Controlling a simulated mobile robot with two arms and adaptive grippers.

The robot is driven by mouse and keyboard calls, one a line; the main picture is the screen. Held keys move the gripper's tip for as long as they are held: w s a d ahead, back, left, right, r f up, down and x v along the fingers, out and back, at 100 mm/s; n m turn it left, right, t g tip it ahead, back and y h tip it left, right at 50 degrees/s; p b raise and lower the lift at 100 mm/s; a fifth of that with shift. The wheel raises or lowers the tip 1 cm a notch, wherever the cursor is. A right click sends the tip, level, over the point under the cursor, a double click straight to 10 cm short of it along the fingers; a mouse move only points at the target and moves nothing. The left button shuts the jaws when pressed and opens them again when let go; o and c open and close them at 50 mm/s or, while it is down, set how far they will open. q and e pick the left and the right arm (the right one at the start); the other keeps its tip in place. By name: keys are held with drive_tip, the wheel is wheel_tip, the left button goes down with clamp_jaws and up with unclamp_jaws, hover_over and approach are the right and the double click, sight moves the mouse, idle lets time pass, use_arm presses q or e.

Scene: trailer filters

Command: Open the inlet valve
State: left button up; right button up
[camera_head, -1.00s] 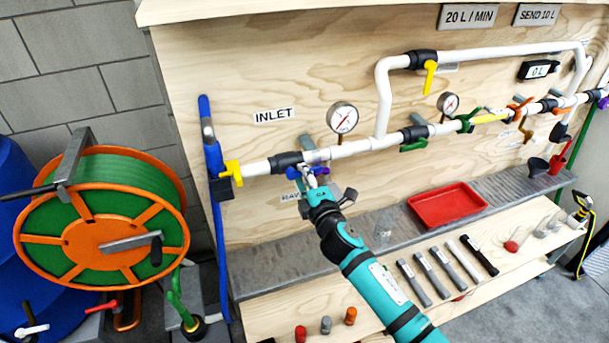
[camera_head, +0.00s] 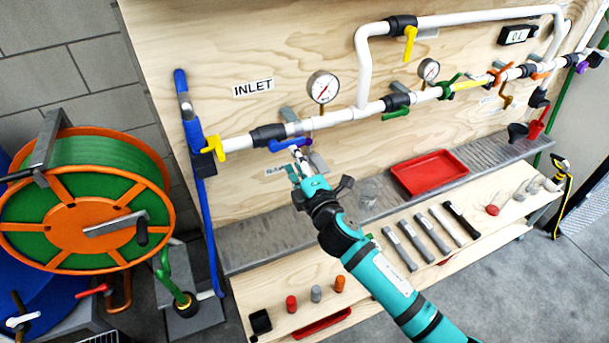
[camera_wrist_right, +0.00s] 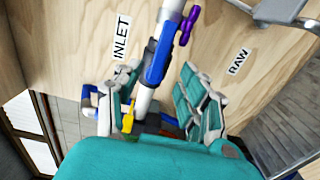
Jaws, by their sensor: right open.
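The INLET label (camera_head: 253,88) is on the plywood board above a white pipe. On the pipe below it is a black valve body (camera_head: 268,135) with a blue lever (camera_head: 290,144) lying roughly along the pipe's underside. My right gripper (camera_head: 297,163) is just below the lever, pointing up at it. In the right wrist view its two fingers (camera_wrist_right: 162,100) are spread apart, with the pipe and the blue lever (camera_wrist_right: 155,62) seen between them. I cannot tell whether they touch the lever. My left gripper is not in view.
A yellow handle (camera_head: 215,147) is at the pipe's left end by the blue hose. A pressure gauge (camera_head: 323,87) sits above the pipe, right of the lever. A RAW label (camera_wrist_right: 239,61) and purple handle (camera_wrist_right: 188,25) are close by. A red tray (camera_head: 429,173) stands on the shelf.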

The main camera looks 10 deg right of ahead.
drive_tip(key=v, duration=0.6)
drive_tip(key=shift+s, duration=0.1)
drive_tip(key=s+d+f+m+g+h+b, duration=0.1)
drive_tip(key=s+d+f+m+g, duration=0.2)
drive_tip(key=f, duration=0.9)
drive_tip(key=s+d+f+m+g+h, duration=0.2)
drive_tip(key=s+d+f+m, duration=0.15)
drive_tip(key=f, duration=0.95)
drive_tip(key=s+d+f+m+g+h+b, duration=0.1)
drive_tip(key=s+d+f+m+g, duration=0.25)
drive_tip(key=f, duration=0.85)
drive_tip(key=s+d+f+m+g+h+b, duration=0.1)
drive_tip(key=s+d+f+m+g, duration=0.15)
drive_tip(key=s+f, duration=0.6)
drive_tip(key=s+d+f+m+g+b, duration=0.1)
drive_tip(key=s+d+f+m, duration=0.15)
drive_tip(key=s+f, duration=0.6)
drive_tip(key=s+d+f+m+g, duration=0.1)
drive_tip(key=s+f+m+g, duration=0.1)
drive_tip(key=s, duration=0.8)
drive_tip(key=s+d+f+m+g, duration=0.1)
drive_tip(key=s+f, duration=0.4)
drive_tip(key=s, duration=0.6)
drive_tip(key=shift+s+d+m+g+h, duration=0.3)
drive_tip(key=shift+d+m+g, duration=0.1)
drive_tip(key=shift+m+g, duration=0.25)
drive_tip(key=shift+w+f, duration=0.1)
